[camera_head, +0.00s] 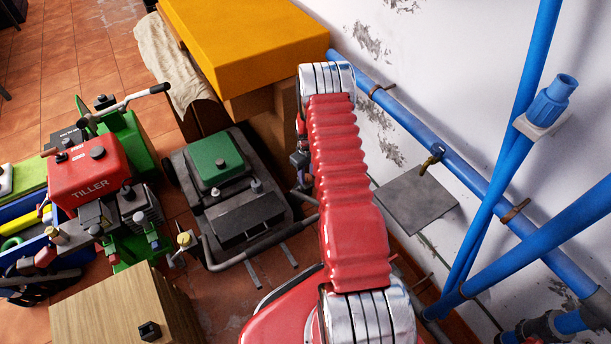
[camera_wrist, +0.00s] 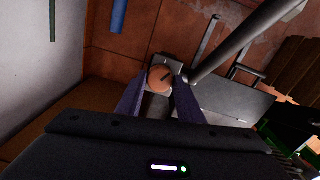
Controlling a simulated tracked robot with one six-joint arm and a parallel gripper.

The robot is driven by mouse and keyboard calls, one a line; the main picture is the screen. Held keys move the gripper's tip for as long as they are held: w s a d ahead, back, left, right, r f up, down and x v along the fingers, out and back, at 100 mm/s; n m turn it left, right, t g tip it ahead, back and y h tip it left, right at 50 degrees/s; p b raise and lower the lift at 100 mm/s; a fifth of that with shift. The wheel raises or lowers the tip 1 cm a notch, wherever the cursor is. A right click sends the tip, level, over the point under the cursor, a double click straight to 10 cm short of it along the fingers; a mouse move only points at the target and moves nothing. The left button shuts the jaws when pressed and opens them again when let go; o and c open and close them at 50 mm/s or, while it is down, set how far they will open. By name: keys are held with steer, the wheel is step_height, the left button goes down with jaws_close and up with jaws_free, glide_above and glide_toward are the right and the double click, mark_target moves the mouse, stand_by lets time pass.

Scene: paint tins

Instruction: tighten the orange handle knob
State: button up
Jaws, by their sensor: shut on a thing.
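The orange handle knob (camera_wrist: 160,77) shows in the wrist view as a round cap with a dark slot or mark on its face. It sits by the end of a grey handle tube (camera_wrist: 232,42). My gripper (camera_wrist: 159,85) has one dark purple finger on each side of the knob and is shut on it. In the head view my red arm covers the knob, and I cannot make out the fingertips there. The dark mower with a green engine cover (camera_head: 214,160) stands left of my arm, and its handle bar (camera_head: 262,254) runs toward the arm.
A red and green tiller (camera_head: 90,172) stands at the left. A wooden block (camera_head: 115,310) is at the front left. A yellow-topped cabinet (camera_head: 245,40) stands at the back. Blue pipes (camera_head: 470,170) run along the white wall at right, with a grey plate (camera_head: 418,200) below.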

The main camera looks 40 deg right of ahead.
mark_target(307, 177)
steer(key=shift+s+f, duration=0.15)
steer(key=shift+s, duration=0.05)
steer(key=o, duration=1.1)
steer(key=shift+w, duration=0.1)
step_height(307, 177, up, 14)
steer(key=shift+f, duration=0.1)
stand_by(0.4)
